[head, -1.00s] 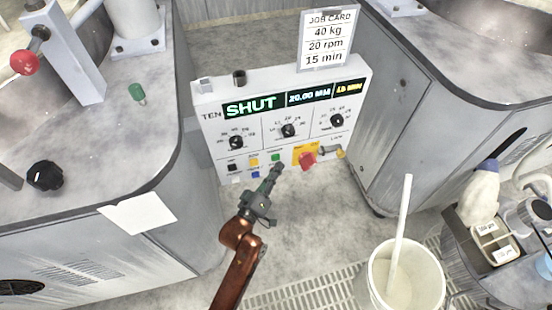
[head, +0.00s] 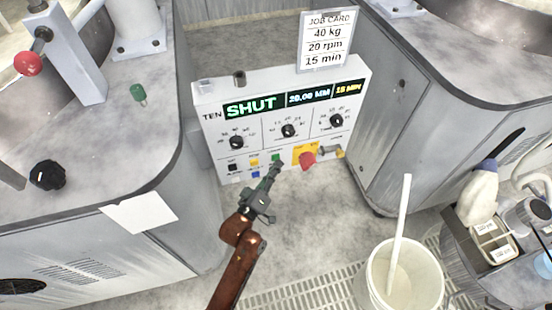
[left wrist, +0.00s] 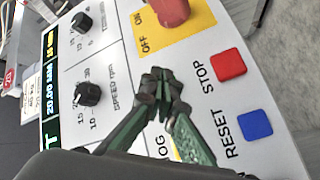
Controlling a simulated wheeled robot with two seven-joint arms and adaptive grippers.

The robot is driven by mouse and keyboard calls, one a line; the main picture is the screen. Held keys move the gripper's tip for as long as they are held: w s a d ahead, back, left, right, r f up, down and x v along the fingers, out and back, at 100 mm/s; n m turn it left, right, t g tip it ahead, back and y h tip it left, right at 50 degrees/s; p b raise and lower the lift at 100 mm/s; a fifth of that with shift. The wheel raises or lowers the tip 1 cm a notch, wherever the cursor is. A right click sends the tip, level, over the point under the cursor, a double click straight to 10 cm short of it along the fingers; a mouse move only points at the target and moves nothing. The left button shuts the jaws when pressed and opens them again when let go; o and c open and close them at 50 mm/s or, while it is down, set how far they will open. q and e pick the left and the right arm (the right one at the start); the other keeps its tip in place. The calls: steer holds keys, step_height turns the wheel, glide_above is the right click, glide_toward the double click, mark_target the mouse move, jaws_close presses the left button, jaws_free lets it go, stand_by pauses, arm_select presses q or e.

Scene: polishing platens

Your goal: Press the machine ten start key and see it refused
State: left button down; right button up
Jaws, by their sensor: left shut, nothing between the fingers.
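The machine ten panel (head: 215,130) stands between two machines, and its display (head: 251,106) reads TEN, SHUT, 20.00 MM and 15 MIN. A green key (head: 276,158) shows on its lower part, just beyond my left gripper (head: 275,168). My left gripper is shut and empty, with its tips close to the key area. In the left wrist view the closed fingertips (left wrist: 160,78) cover the spot beside the red STOP key (left wrist: 228,65) and blue RESET key (left wrist: 255,125). The start key is hidden there, and I cannot tell whether the tips touch it.
A red knob (head: 307,159) on a yellow plate sits right of the keys. Three black dials cross the panel, with a job card (head: 326,40) above. A white bucket (head: 425,275) with a stick stands at lower right, beside a caddy (head: 503,255). Grey machines flank the panel.

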arm_select(q)
steer(key=shift+w+a, duration=0.15)
steer(key=shift+w, duration=0.3)
stand_by(0.4)
stand_by(0.3)
steer(key=shift+s+d+p, duration=0.25)
steer(key=shift+s+p, duration=0.5)
steer(key=shift+s, duration=0.1)
steer(key=shift+s, duration=0.1)
